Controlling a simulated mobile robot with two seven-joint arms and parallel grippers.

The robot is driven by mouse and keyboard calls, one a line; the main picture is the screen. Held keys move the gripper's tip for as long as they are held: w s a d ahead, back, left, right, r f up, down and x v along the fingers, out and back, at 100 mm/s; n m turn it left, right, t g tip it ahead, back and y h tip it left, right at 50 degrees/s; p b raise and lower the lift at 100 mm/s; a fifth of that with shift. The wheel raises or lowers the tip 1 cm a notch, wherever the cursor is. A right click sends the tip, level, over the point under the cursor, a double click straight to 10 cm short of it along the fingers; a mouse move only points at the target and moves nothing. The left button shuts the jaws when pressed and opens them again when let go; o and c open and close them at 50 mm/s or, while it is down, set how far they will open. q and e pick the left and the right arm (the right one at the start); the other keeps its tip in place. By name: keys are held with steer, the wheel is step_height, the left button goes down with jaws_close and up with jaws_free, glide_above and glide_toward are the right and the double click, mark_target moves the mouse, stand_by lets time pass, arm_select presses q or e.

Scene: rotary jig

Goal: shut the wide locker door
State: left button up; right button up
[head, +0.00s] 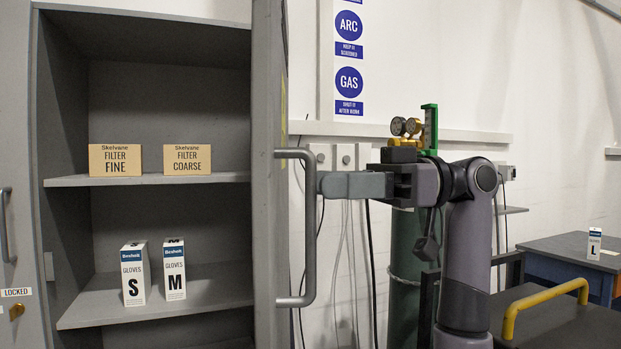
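The wide locker door (268,120) stands open, seen nearly edge-on at the right side of the grey locker's opening. Its long grey bar handle (310,230) sticks out to the right from the door. My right gripper (325,185) is level with the upper part of the handle, its fingertips pointing left right beside the bar. I cannot tell whether they touch it. The fingers overlap in this view, so their opening is hidden. My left gripper is not in view.
Inside the locker, filter boxes (115,160) stand on the upper shelf and glove boxes (135,273) on the lower one. A locked door (14,240) is at the far left. A green gas cylinder (405,250) stands behind my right arm. A blue-sided table (565,250) is at right.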

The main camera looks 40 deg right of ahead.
steer(key=x, duration=0.3)
steer(key=shift+w+a+p, duration=0.1)
steer(key=shift+a+p, duration=0.15)
steer(key=shift+p, duration=0.05)
steer(key=shift+c, duration=0.3)
jaws_close()
